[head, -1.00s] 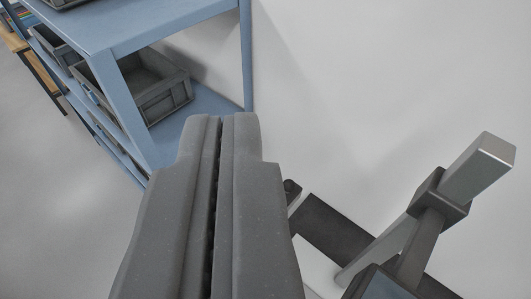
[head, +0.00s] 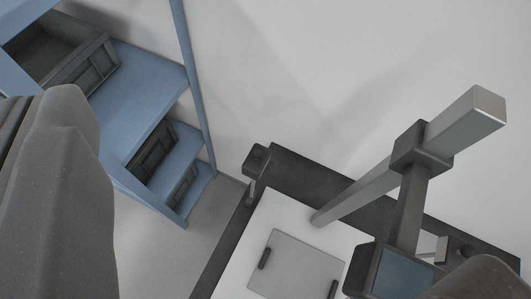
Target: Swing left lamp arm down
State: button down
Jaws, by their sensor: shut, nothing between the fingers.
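My gripper (head: 36,108) fills the left edge of the head view. Its fingers are together and empty, and part of it is cut off by the frame. A stand with a white base board (head: 237,262) is at lower right. A short dark arm with a blocky head (head: 257,163) rises at the board's left corner; it looks like the left lamp arm and stands up from the dark frame. My gripper is well to its left in the picture, apart from it. A similar dark fitting (head: 462,250) shows at the right, partly hidden.
A silver post (head: 465,115) leans over the board, with a dark clamp and arm (head: 412,205) carrying a blue-faced box (head: 402,274). A grey plate with two handles (head: 298,265) lies on the board. A blue shelf (head: 135,90) with grey bins stands at upper left before a white wall.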

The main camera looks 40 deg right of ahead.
jog(key=w+d+f+m+g+h+p, duration=0.1)
jog(key=w+d+f+g, duration=0.1)
jog(key=w, duration=0.2)
jog(key=w+d+f+m+g+p, duration=0.1)
jog(key=w+d+f, duration=0.1)
jog(key=w+f, duration=0.15)
jog(key=m+g+p, duration=0.5)
jog(key=m+g, duration=0.4)
jog(key=g, duration=0.1)
send_over(266, 147)
jog(key=w+d, duration=0.1)
jog(key=w, duration=0.1)
notch_tip(266, 147, down, 24)
jog(key=shift+s+d+f, duration=0.25)
jog(key=shift+s+f, duration=0.1)
jog(key=shift+f, duration=0.1)
jog(key=shift+f, duration=0.1)
jog(key=shift+s+a+f+p, duration=0.3)
jog(key=shift+f+p, duration=0.25)
jog(key=shift+f, duration=0.95)
jog(key=shift+s+a+f+p, duration=0.15)
jog(key=shift+a+f+p, duration=0.35)
jog(key=shift+f, duration=0.95)
jog(key=shift+s+a+f+p, duration=0.25)
jog(key=shift+f+p, duration=0.4)
jog(key=shift+f, duration=0.85)
